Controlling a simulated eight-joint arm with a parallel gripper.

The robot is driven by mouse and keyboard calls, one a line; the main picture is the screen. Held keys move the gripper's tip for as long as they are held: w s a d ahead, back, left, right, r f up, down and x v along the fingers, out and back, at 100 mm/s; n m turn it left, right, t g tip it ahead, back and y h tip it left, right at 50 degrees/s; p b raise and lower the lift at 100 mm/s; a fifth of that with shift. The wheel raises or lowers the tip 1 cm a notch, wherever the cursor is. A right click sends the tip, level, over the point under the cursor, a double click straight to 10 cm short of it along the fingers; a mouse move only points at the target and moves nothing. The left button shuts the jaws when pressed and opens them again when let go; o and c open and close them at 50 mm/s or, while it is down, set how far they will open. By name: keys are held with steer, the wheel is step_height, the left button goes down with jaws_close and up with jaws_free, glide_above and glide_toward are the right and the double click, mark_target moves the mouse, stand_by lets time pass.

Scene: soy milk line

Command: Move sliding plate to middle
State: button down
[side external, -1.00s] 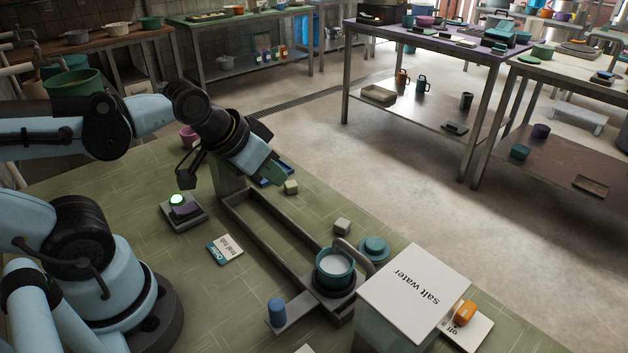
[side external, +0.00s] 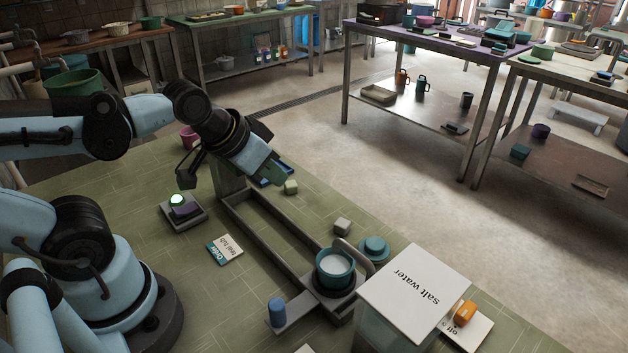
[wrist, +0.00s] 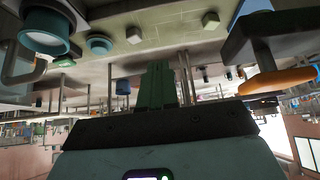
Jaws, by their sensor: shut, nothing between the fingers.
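The sliding plate (side external: 302,307) is a grey plate at the near end of a long grey rail track (side external: 268,238). A blue upright knob (side external: 277,311) stands on its left arm. A teal pot (side external: 334,282) of white liquid sits on the plate's round part, beside a curved grey handle. The pot also shows at the upper left of the wrist view (wrist: 46,40). My gripper (side external: 276,180) is shut and empty, above the far end of the track and well away from the plate. Its green fingers also show in the wrist view (wrist: 157,85).
A white-topped "salt water" box (side external: 418,292) stands right of the pot, with an orange switch (side external: 465,313) beyond it. A teal lid (side external: 374,248) and a grey cube (side external: 342,227) lie beside the track. A green-lit button box (side external: 183,211) and a label card (side external: 226,249) lie left.

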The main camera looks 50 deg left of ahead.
steer(key=c, duration=1.7)
jaws_free()
steer(key=shift+o, duration=1.1)
steer(key=shift+d, duration=0.35)
steer(key=o, duration=0.6)
steer(key=s+d+m+g, duration=0.1)
steer(key=d, duration=0.1)
steer(key=s+d+m+g, duration=0.1)
steer(key=d, duration=0.1)
steer(key=d+m+g+h, duration=0.1)
steer(key=d, duration=0.2)
steer(key=shift+s+r+m, duration=0.15)
steer(key=shift+s+m, duration=0.15)
steer(key=shift+s, duration=0.1)
steer(key=shift+c, duration=0.2)
steer(key=m+g+y, duration=0.1)
steer(key=m+g, duration=0.3)
steer(key=m, duration=0.1)
glide_toward(276, 304)
steer(key=shift+w+f, duration=0.1)
steer(key=shift+f, duration=5.45)
jaws_close()
